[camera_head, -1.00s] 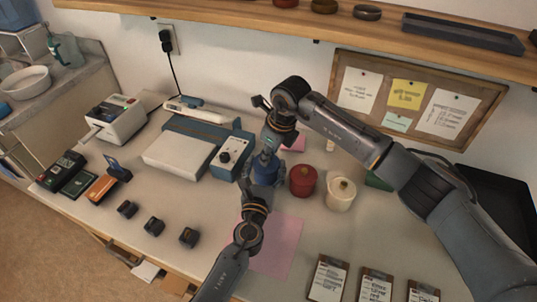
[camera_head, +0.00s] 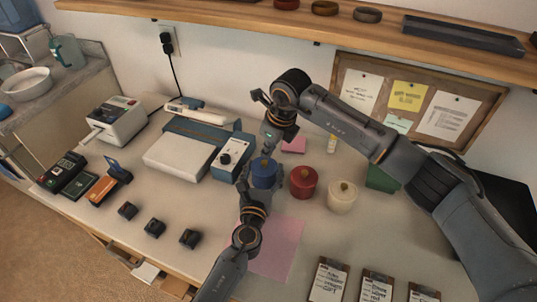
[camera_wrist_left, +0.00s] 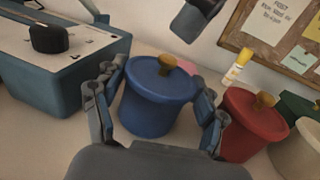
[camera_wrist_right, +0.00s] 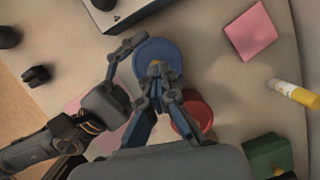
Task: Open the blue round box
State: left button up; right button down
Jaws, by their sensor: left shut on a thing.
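The blue round box (camera_head: 263,178) stands on the table with its lid on and a brown knob on top. In the left wrist view, my left gripper (camera_wrist_left: 158,118) is shut around the body of the blue box (camera_wrist_left: 150,112), one finger on each side, below the lid (camera_wrist_left: 162,80). My right gripper (camera_head: 269,146) is just above the lid, pointing down. The left wrist view shows part of it above the knob with a gap. In the right wrist view its fingers (camera_wrist_right: 157,85) overlap the knob, and their exact opening is unclear.
A red round box (camera_head: 303,184) stands close to the right of the blue one, then a cream box (camera_head: 342,198) and a green box (camera_head: 381,180). A blue-grey device with a dial (camera_head: 232,157) is close on the left. A pink sheet (camera_head: 272,250) lies in front.

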pick_arm(q)
jog(key=shift+s+f, duration=0.15)
pick_arm(e)
jog(key=shift+r, duration=0.1)
pick_arm(q)
jog(key=shift+d, duration=0.2)
jog(key=shift+r, duration=0.25)
pick_arm(e)
jog(key=c, duration=1.6)
grip_release()
jog(key=shift+f+g, duration=0.2)
jog(key=shift+g, duration=0.1)
jog(key=shift+r, duration=0.1)
jog(key=v, duration=1.2)
jog(key=shift+s+d, duration=0.1)
pick_arm(q)
jog(key=o, duration=1.7)
jog(key=shift+o, duration=0.2)
